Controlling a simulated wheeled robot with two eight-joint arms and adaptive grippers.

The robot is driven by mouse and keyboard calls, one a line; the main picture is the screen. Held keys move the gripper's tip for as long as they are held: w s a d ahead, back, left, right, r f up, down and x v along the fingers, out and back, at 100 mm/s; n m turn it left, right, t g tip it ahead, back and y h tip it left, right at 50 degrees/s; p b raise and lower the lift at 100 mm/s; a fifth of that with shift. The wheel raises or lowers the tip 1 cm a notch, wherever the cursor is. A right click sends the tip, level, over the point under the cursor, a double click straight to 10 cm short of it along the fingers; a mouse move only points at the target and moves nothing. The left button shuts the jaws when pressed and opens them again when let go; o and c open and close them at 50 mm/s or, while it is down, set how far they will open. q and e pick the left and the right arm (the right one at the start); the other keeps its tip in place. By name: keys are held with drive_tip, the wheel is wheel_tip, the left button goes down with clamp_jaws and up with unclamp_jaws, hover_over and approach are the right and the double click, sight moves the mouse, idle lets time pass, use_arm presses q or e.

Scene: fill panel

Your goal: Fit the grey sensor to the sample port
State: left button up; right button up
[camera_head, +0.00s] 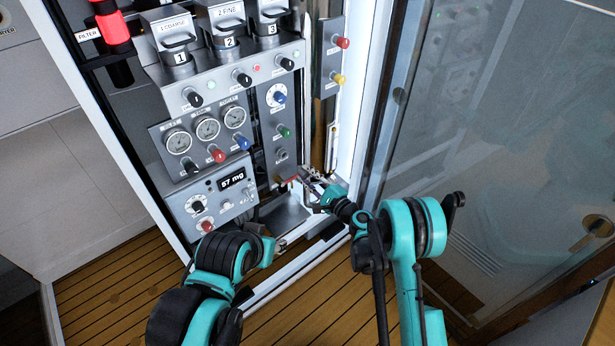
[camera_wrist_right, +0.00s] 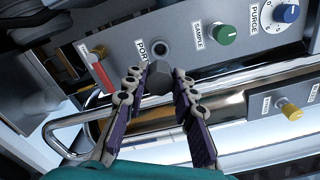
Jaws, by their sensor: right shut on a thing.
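In the right wrist view, my right gripper (camera_wrist_right: 160,82) is shut on the grey sensor (camera_wrist_right: 158,79), a small dark grey piece between the fingertips. The sample port (camera_wrist_right: 160,47) is a round dark socket on the grey panel, just beyond the fingertips. The sensor looks apart from the port, though the exact gap cannot be told. In the head view, my right gripper (camera_head: 312,180) is at the panel's lower right, below and right of the port (camera_head: 281,155); the sensor is too small to make out there. My left arm is low in front of the panel; its fingers are not clear.
A green sample knob (camera_wrist_right: 224,33) and a blue purge knob (camera_wrist_right: 288,13) sit beside the port. A red lever (camera_wrist_right: 103,73) sticks out on its other side. A glass door (camera_head: 490,130) stands open at right.

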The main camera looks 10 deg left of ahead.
sight(299, 169)
drive_tip(key=shift+s, duration=0.15)
drive_tip(key=shift+w+a, duration=0.3)
drive_tip(key=shift+a, duration=0.2)
drive_tip(key=shift+x, duration=2.35)
drive_tip(key=shift+x, duration=1.4)
drive_tip(key=o, duration=1.1)
drive_tip(key=shift+o, duration=0.2)
drive_tip(key=shift+r, duration=0.1)
drive_tip(key=shift+d, duration=0.1)
drive_tip(key=v, duration=1.2)
